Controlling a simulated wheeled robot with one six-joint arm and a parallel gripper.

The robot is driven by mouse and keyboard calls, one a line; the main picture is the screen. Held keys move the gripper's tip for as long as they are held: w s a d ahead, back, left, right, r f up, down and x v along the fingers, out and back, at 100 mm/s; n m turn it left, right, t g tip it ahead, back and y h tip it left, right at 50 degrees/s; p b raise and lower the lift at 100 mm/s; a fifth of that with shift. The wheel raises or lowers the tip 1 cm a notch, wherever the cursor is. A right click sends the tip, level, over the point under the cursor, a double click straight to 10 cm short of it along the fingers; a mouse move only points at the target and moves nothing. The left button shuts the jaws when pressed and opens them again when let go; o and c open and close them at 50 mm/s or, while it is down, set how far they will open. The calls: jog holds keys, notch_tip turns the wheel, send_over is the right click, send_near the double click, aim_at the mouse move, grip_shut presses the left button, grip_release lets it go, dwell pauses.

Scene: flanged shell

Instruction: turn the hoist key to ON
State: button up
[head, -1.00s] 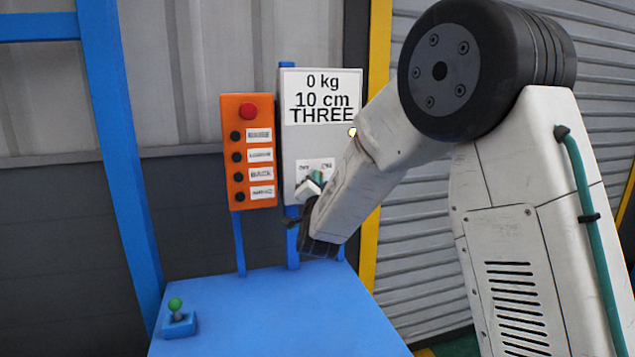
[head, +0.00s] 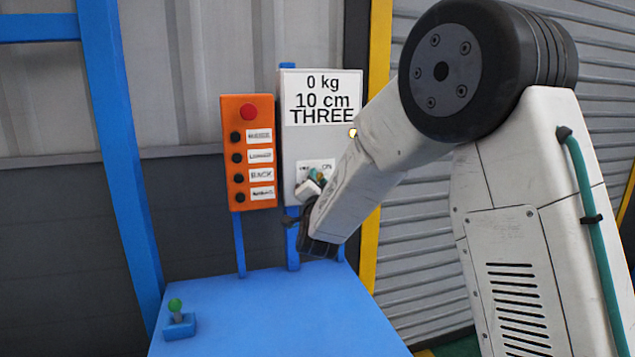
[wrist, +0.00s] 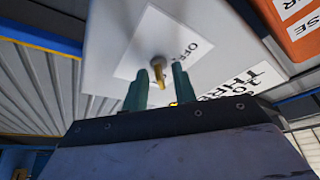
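The brass hoist key (wrist: 158,67) sits in the white label plate (head: 316,165) low on the white display box (head: 321,100). The plate reads OFF at left and ON at right in the head view. In the wrist view my gripper (wrist: 159,72) has its two teal fingers on either side of the key, with gaps visible, so it looks open around it. The key's handle points back between the fingers. In the head view my gripper (head: 316,177) is at the plate and mostly hides the key.
An orange button box (head: 249,152) with a red button stands just left of the display box. A blue table (head: 270,310) lies below, with a green-knobbed lever (head: 177,317) at its left. A blue post (head: 118,150) rises at left.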

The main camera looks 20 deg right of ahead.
jog(key=v, duration=0.8)
